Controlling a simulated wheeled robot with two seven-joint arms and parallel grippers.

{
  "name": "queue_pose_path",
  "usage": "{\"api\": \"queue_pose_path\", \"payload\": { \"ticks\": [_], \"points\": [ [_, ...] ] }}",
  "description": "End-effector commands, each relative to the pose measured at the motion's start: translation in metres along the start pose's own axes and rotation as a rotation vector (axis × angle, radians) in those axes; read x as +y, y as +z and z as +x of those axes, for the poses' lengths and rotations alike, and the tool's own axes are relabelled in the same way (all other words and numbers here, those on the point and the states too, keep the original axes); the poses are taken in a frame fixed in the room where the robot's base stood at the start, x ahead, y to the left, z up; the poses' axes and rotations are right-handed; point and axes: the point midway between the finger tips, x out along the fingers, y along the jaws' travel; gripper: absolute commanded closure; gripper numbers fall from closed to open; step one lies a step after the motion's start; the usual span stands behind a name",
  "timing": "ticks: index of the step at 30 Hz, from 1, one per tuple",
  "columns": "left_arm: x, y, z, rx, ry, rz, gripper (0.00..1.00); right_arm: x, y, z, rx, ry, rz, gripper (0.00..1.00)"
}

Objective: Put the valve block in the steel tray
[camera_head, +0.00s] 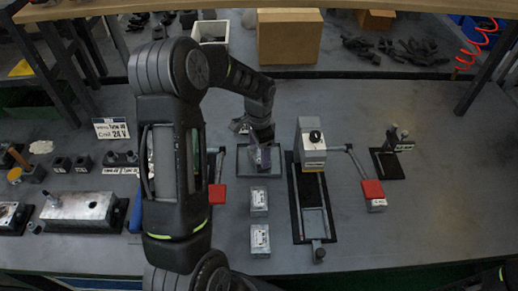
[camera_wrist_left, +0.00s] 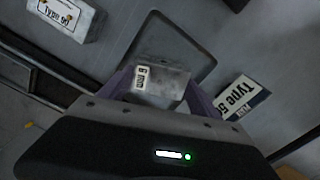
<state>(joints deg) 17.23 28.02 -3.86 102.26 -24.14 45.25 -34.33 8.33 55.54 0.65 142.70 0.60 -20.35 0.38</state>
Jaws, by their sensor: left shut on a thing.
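My left gripper (camera_head: 262,158) reaches down at the steel tray (camera_head: 242,168) in the middle of the bench. In the left wrist view its purple fingers are shut on a grey metal valve block (camera_wrist_left: 168,82) with a small white label. The block lies over the tray (camera_wrist_left: 153,28), a dark rectangle with rounded corners. I cannot tell whether the block touches the tray floor. In the head view the fingers mostly hide the block. My right gripper is not in view.
Two labelled blocks, a nearer one (camera_head: 260,240) and a farther one (camera_head: 259,201), stand in front of the tray. A vise-like fixture (camera_head: 312,152) stands to its right, with a red-handled lever (camera_head: 372,189) beyond. A cardboard box (camera_head: 288,38) is at the back.

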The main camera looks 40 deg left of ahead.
Motion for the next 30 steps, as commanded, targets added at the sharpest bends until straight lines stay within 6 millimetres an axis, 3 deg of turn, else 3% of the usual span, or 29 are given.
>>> {"api": "queue_pose_path", "payload": {
  "ticks": [12, 13, 21, 30],
  "points": [
    [-0.0008, -0.0006, 0.0066, 0.002, -0.003, 0.0, 0.97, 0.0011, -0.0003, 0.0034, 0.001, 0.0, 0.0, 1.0],
    [-0.0006, -0.0002, 0.006, 0.001, -0.002, 0.0, 0.26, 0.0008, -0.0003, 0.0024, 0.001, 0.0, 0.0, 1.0],
    [-0.0005, -0.0001, 0.0054, 0.001, -0.002, 0.0, 0.06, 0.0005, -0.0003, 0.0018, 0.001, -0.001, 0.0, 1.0],
    [-0.0006, -0.0002, 0.0021, 0.001, -0.002, 0.0, 0.06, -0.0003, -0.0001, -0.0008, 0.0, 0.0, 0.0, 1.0]
  ]
}}
